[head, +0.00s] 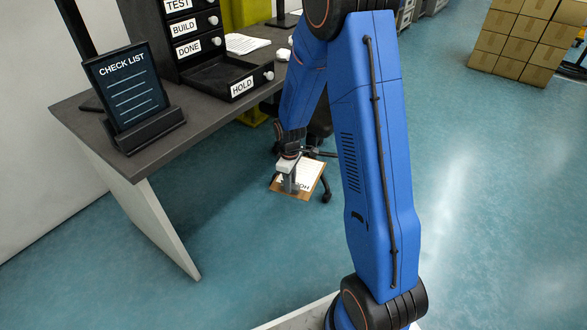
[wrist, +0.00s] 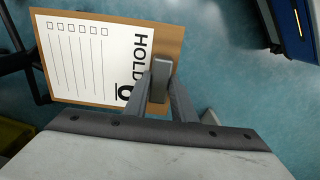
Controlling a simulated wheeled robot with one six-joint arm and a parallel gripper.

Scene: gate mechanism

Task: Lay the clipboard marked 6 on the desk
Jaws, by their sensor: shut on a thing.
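The clipboard (head: 309,178) is a brown board with a white sheet, held in the air to the right of the desk in the head view. In the wrist view the clipboard (wrist: 85,60) shows HOLD, a row of boxes and lines; a large digit beside HOLD is partly hidden by a finger. The desk (head: 195,100) has a dark grey top and a pale side panel, at left in the head view.
A CHECK LIST display (head: 125,88) stands at the desk's near end. A black tray unit (head: 190,35) labelled TEST, BUILD, DONE and HOLD stands behind it. A dark chair base (head: 325,188) is near the clipboard. Cardboard boxes (head: 520,40) are stacked far right. Floor at right is open.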

